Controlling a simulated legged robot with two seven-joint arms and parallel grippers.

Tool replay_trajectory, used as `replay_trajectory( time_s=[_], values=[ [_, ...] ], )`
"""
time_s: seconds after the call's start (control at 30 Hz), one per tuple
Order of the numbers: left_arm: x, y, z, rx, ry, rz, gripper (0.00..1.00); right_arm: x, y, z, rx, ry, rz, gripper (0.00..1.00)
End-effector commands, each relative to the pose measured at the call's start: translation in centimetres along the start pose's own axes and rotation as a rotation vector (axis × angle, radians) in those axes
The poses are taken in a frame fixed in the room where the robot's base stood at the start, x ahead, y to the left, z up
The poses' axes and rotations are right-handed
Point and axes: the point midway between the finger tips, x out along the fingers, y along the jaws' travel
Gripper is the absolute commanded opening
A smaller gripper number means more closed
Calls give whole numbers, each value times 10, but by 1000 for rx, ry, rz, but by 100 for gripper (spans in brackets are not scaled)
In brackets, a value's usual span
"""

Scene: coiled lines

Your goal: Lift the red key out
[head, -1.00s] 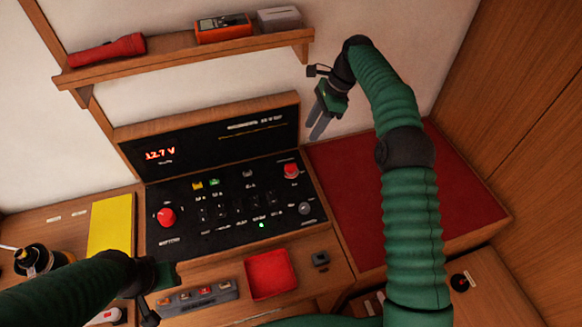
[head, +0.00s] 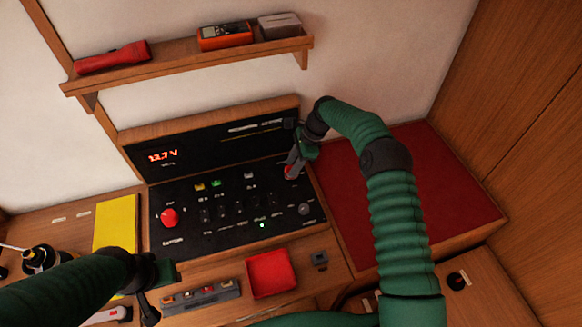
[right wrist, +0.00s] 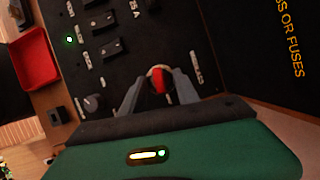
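The red key (head: 287,173) sits at the upper right of the black switch panel (head: 190,236). In the right wrist view the red key (right wrist: 160,82) stands on a pale round seat between my right fingertips. My right gripper (head: 293,167) reaches down over it from the right and partly hides it in the head view. In the right wrist view the fingers of the right gripper (right wrist: 158,85) are apart, one on each side of the key, with a gap showing. My left gripper (head: 156,296) hangs over the left front of the desk; its finger opening is unclear.
A red knob (head: 169,217) is at the panel's left. A red tray (head: 270,274) and a grey strip (head: 200,297) lie in front. A yellow pad (head: 115,222) and a dark bottle (head: 42,259) are left. The shelf (head: 190,60) is above; the red surface at right is clear.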

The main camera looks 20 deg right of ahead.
Motion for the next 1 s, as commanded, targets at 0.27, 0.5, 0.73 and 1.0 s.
replay_trajectory(
  time_s=[0.27, 0.5, 0.73, 1.0],
  values=[
    [0, 0, 0, 0, -1, 0, 36, 2, 0, 0, -1, 0, -2, 29],
    [0, 0, 0, 0, -1, 0, 36, 2, 0, 0, -1, 0, -2, 0],
    [0, 0, 0, 0, 0, 0, 36, 2, -1, 0, -1, 0, -3, 0],
    [2, 0, 1, 0, 0, 0, 36, -1, -2, 1, -2, 0, -4, 0]
  ],
)
